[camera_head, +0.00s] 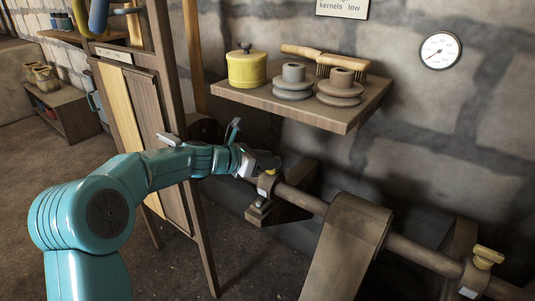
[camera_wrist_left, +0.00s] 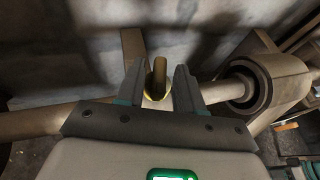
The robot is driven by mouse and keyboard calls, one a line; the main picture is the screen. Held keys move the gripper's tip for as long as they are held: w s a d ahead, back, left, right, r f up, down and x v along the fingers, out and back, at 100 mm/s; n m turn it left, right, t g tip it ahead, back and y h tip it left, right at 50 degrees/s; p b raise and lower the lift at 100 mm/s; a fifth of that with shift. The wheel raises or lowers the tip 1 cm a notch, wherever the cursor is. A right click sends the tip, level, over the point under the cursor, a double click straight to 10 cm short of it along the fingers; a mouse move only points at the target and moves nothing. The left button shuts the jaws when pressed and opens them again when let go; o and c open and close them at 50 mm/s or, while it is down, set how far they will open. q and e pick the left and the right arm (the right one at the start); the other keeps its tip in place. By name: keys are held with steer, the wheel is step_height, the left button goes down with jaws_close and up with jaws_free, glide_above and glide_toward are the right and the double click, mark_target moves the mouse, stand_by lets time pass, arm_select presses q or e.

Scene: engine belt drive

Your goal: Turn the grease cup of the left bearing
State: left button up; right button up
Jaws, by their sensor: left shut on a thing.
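The left bearing (camera_head: 266,187) carries the shaft (camera_head: 302,199) on a wall bracket in the head view. My left gripper (camera_head: 262,165) reaches in from the left and sits right over this bearing. It is shut on the brass grease cup (camera_wrist_left: 158,78), which stands between the two fingers in the left wrist view. In the head view the gripper hides most of the cup. A similar yellow grease cup (camera_head: 487,257) sits on the right bearing (camera_head: 474,281), apart from my gripper.
A wide belt (camera_head: 345,250) runs over the shaft to the right of the left bearing. A wooden post frame (camera_head: 180,130) stands beside my left arm.

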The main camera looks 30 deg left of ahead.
arm_select(q)
steer(key=shift+h, duration=0.3)
steer(key=o, duration=0.7)
steer(key=p+v, duration=0.4)
steer(key=v, duration=1.2)
steer(key=shift+s+r, duration=0.1)
steer(key=shift+r, duration=0.05)
